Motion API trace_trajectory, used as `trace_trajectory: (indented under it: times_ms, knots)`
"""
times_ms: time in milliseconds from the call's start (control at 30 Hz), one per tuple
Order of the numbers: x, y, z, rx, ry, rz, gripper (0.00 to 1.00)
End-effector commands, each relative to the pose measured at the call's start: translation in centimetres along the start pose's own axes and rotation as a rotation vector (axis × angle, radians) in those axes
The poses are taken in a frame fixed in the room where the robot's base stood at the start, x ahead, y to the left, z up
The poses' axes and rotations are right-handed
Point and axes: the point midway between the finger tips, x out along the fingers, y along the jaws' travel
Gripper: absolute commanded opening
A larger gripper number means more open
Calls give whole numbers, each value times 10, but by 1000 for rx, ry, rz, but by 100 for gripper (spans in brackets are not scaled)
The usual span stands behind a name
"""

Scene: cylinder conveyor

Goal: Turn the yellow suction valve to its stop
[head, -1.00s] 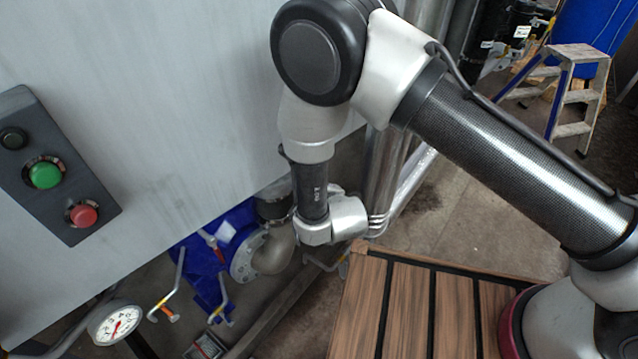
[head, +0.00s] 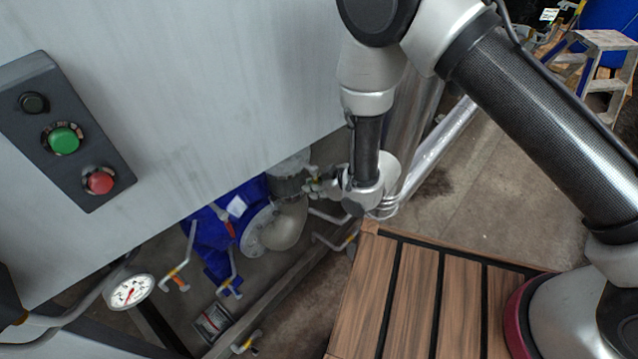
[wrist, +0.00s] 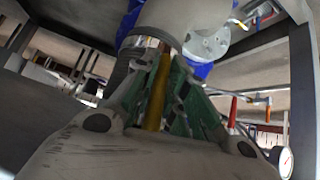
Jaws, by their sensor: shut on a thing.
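The yellow suction valve shows in the wrist view as a yellow lever (wrist: 157,92) running between the green-padded fingers of my gripper (wrist: 168,85). My gripper is shut on the lever. In the head view my gripper (head: 322,185) reaches left from the wrist to the grey pipe (head: 290,175) under the grey cabinet. The lever is too small and too covered to make out in the head view. The valve's stop cannot be made out in either view.
A control box (head: 65,130) with green and red buttons is on the grey cabinet (head: 200,90). Below are a gauge (head: 131,291), a blue pump (head: 212,238) and other pipes with handles. A slatted wooden platform (head: 365,285) lies front right; a stepladder (head: 606,75) stands behind.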

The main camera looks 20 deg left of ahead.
Motion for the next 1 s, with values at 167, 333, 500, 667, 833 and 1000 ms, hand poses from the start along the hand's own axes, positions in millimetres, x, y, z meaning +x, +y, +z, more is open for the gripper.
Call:
trace_trajectory:
  times_ms: [167,333,500,667,833,1000]
  knots:
    - [0,-5,0,41,10,-42,0]
    - [1,-7,-1,59,16,-60,0]
    - [1,-8,-1,63,18,-66,0]
    - [1,-8,-1,62,19,-66,0]
    - [1,-9,-2,61,19,-66,29]
    - [1,-8,-2,62,19,-64,36]
